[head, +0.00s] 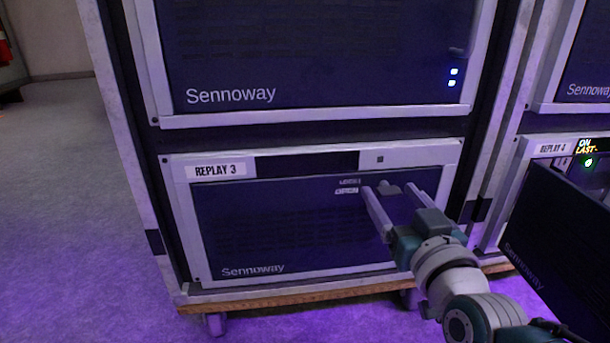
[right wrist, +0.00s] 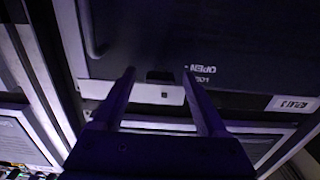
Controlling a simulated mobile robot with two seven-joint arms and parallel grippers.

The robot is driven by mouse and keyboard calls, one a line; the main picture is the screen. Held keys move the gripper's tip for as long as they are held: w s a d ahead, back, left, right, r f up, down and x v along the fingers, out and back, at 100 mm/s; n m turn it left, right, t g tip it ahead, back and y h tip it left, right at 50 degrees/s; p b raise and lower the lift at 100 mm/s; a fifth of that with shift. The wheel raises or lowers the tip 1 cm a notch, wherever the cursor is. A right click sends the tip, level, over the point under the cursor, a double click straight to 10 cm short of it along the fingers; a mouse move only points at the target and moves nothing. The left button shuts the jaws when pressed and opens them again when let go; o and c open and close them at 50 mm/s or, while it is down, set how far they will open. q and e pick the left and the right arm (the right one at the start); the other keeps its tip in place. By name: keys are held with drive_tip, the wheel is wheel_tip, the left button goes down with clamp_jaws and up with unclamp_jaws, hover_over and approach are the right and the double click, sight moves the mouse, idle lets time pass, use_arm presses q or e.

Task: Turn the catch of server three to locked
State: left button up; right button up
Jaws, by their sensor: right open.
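Server three is the dark blue unit (head: 290,225) labelled REPLAY 3 (head: 215,170), low in the rack; it shows upside down in the right wrist view (right wrist: 250,40). Its catch (head: 388,188) is a small grey piece at the upper right of the front, beside two small lines of print (head: 347,186). In the right wrist view the catch is a dark block (right wrist: 160,76), with the word OPEN readable beside it. My right gripper (head: 392,194) is open, its fingers on either side of the catch. I cannot tell whether they touch it. My left gripper is out of view.
Another Sennoway unit (head: 320,50) with two lit blue lamps sits above. At right, a dark Sennoway panel (head: 560,225) stands out from the neighbouring rack, near my right arm. The racks stand on a wheeled wooden base (head: 300,297). The floor (head: 70,200) at left is clear.

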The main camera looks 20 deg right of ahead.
clamp_jaws()
idle(0.5)
drive_tip(key=shift+m, duration=0.3)
drive_tip(key=m, duration=0.3)
drive_tip(key=shift+m, duration=0.4)
drive_tip(key=m, duration=0.4)
drive_tip(key=shift+m, duration=0.3)
drive_tip(key=m, duration=0.4)
drive_tip(key=shift+m+b, duration=0.6)
drive_tip(key=shift+m, duration=1.8)
